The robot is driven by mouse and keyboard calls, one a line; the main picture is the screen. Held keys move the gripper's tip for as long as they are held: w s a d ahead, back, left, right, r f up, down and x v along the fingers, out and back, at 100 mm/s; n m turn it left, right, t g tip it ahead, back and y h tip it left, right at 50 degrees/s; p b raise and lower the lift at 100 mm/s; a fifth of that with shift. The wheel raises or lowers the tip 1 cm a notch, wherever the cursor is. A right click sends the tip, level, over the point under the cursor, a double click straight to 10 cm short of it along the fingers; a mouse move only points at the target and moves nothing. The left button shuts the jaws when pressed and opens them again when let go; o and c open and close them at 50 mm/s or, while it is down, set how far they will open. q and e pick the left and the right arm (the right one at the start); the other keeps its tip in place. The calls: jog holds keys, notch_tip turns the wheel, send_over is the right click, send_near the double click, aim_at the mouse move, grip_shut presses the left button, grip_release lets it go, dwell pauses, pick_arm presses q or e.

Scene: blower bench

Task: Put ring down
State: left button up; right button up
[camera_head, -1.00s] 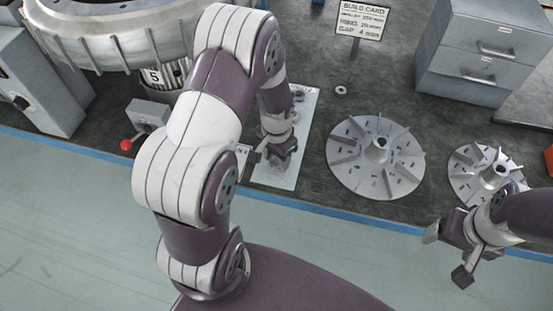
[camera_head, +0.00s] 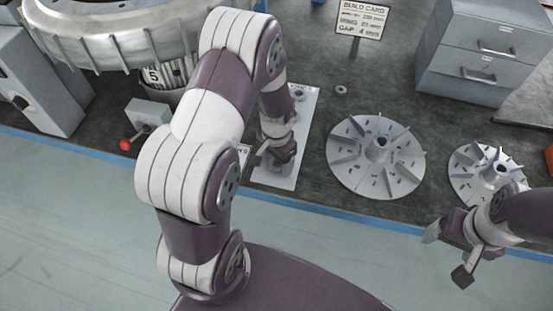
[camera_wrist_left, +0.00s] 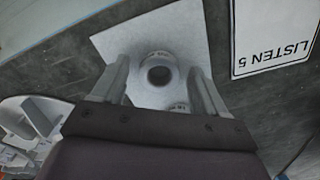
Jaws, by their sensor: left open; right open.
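A small pale ring (camera_wrist_left: 146,66) with a dark hole lies on a white sheet (camera_wrist_left: 115,45) in the left wrist view. My left gripper (camera_wrist_left: 159,70) is open, with one finger on each side of the ring and visible gaps between. In the head view my left gripper (camera_head: 275,156) is low over the white sheet (camera_head: 303,118), and its own wrist hides the ring between its fingers. Part of another small round piece (camera_wrist_left: 181,107) shows near the gripper's palm. My right gripper (camera_head: 447,255) is open and empty in front of the bench edge.
Another small ring (camera_head: 341,90) lies on the dark bench. Two finned discs (camera_head: 345,165) (camera_head: 462,180) stand right of the sheet. A build card (camera_head: 361,20), grey drawers (camera_head: 480,60), a large ribbed housing (camera_head: 115,45) and a red-knobbed box (camera_head: 148,113) stand around it.

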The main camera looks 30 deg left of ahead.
pick_arm(q)
notch_tip(320, 180, up, 12)
jog(key=s+d+r+n+t, duration=0.1)
jog(key=s+d+r+n, duration=0.1)
jog(key=s+d, duration=0.3)
jog(key=s+n, duration=0.1)
jog(key=s, duration=0.2)
jog(key=shift+s+d+r, duration=0.2)
jog(key=shift+s+r, duration=0.15)
jog(key=shift+r, duration=0.05)
